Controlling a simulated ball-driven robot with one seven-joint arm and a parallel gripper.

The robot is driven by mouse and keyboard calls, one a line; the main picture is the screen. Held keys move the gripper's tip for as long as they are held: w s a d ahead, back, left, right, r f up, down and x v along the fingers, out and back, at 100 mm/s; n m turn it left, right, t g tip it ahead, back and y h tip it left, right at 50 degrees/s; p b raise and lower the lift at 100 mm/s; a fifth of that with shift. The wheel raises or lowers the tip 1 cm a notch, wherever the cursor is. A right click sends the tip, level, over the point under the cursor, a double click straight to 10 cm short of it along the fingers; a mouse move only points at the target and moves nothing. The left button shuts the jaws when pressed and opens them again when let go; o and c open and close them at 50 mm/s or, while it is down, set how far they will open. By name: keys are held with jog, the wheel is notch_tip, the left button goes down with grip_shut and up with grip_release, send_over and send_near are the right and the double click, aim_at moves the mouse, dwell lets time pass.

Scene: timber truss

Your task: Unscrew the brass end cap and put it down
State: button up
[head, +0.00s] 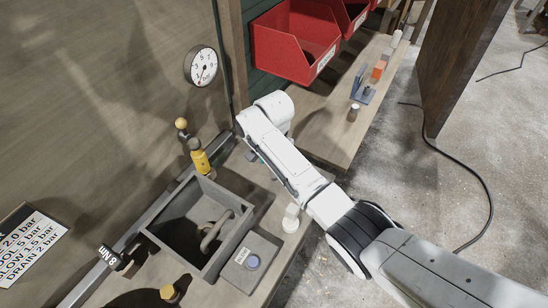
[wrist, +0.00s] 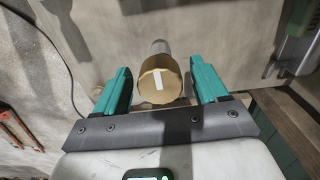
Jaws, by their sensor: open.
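The brass end cap (wrist: 160,88), round with a white stripe on its face, sits on the end of a grey cylindrical part (wrist: 160,47) in the wrist view. My gripper (wrist: 161,82) is open, with one green finger on each side of the cap. A narrow gap shows between the cap and each finger. In the head view only a bit of green of my gripper (head: 252,157) shows beside the white arm. I cannot make out the end cap there; my arm seems to hide it.
A grey open box (head: 160,226) with a bent pipe inside stands on the bench, near a yellow-handled fitting (head: 200,161). A grey block with a blue button (head: 252,262) is beside it. A pressure gauge (head: 201,66) is on the wall. Red bins (head: 283,43) hang above the bench.

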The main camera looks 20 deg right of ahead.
dwell(0.3)
jog(key=m+p, duration=0.1)
jog(key=m, duration=0.3)
jog(key=shift+a+r, duration=0.1)
jog(key=m+p, duration=0.1)
jog(key=m, duration=0.5)
grip_shut()
dwell(0.4)
jog(key=n, duration=0.3)
jog(key=shift+n+p, duration=0.3)
jog(key=n, duration=0.3)
jog(key=shift+n, duration=0.4)
jog(key=n, duration=0.4)
